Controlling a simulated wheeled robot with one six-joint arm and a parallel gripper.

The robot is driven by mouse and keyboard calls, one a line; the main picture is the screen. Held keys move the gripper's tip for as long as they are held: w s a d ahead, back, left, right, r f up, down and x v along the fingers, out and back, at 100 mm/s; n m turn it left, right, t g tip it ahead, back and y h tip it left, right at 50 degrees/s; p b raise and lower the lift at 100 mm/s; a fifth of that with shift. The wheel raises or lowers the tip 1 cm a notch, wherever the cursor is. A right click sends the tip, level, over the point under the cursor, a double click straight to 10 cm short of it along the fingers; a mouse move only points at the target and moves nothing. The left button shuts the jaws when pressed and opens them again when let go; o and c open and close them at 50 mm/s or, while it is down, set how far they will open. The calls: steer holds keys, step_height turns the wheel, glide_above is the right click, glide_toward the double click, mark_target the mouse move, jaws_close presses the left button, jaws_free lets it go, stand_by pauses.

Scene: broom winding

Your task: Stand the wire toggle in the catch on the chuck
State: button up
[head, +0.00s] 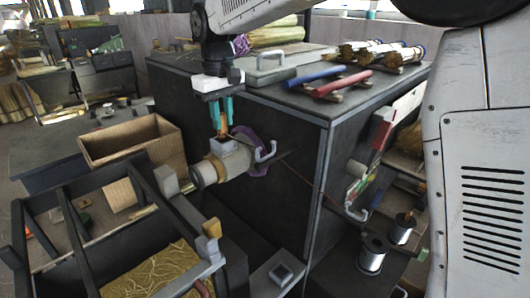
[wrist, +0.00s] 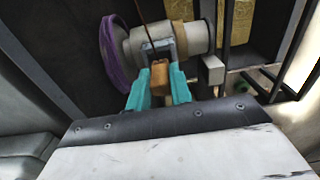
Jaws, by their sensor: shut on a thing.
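My gripper (head: 221,108) has teal fingers pointing down and is shut on the wire toggle (head: 223,125), a small orange-brown block. The toggle is upright and its lower end is at the grey catch (head: 222,145) on top of the chuck (head: 235,163). Whether it is seated or just above the catch I cannot tell. In the wrist view the toggle (wrist: 160,78) sits between the fingertips (wrist: 158,84), right beside the catch (wrist: 157,50). A dark wire (wrist: 142,25) passes near it. The chuck is a pale cylinder with a purple disc (wrist: 112,55) behind it.
A white crank handle (head: 266,152) is beside the chuck. A thin wire (head: 310,183) runs right towards wire spools (head: 372,252). A cardboard box (head: 130,140) stands left, and a straw-filled bin (head: 155,272) lies below. Blue and red tools (head: 343,83) lie on the bench top.

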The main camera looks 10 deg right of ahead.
steer(key=shift+f, duration=0.2)
steer(key=shift+f, duration=0.8)
steer(key=o, duration=0.9)
steer(key=shift+c, duration=0.2)
step_height(320, 180, up, 8)
steer(key=shift+f, duration=0.1)
steer(key=shift+d, duration=0.1)
